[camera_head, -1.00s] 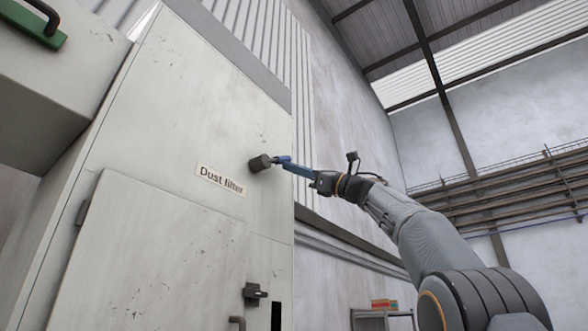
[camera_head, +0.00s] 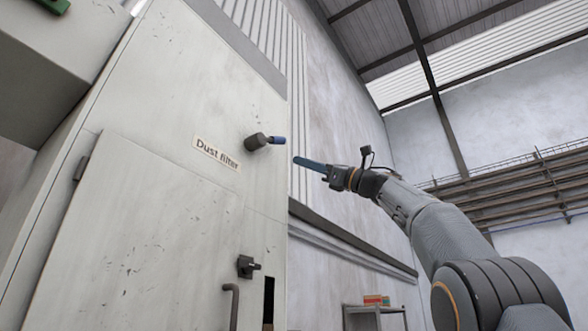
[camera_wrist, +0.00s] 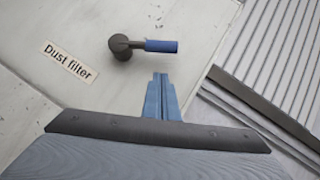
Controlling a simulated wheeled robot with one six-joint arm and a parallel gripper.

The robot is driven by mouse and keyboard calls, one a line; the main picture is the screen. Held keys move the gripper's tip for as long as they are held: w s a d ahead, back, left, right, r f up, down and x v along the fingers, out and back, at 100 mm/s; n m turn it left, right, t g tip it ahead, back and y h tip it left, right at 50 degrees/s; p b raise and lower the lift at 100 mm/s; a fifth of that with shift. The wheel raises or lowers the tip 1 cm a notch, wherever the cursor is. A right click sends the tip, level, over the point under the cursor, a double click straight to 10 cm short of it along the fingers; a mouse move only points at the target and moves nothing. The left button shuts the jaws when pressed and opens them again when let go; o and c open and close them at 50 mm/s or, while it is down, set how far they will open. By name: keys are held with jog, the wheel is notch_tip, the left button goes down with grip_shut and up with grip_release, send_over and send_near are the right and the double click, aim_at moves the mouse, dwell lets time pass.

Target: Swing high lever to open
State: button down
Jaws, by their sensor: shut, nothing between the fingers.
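The high lever (camera_head: 263,141) sits on the cabinet face beside the "Dust filter" label (camera_head: 216,151). It has a dark round hub and a short arm with a blue grip. In the wrist view the lever's blue grip (camera_wrist: 161,46) points right from the hub, roughly level. My gripper (camera_head: 296,160) is shut and empty, to the right of the lever and apart from it. In the wrist view my gripper (camera_wrist: 160,76) points up toward the grip, with a gap between them.
The pale cabinet (camera_head: 150,200) fills the left side. Lower on it are a dark latch (camera_head: 247,266) and a bent door handle (camera_head: 233,305). Open space lies to the right of the cabinet.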

jog(key=b+v, duration=0.3)
jog(key=v, duration=0.3)
jog(key=shift+d+b, duration=0.25)
jog(key=shift+b, duration=0.05)
jog(key=shift+w, duration=0.1)
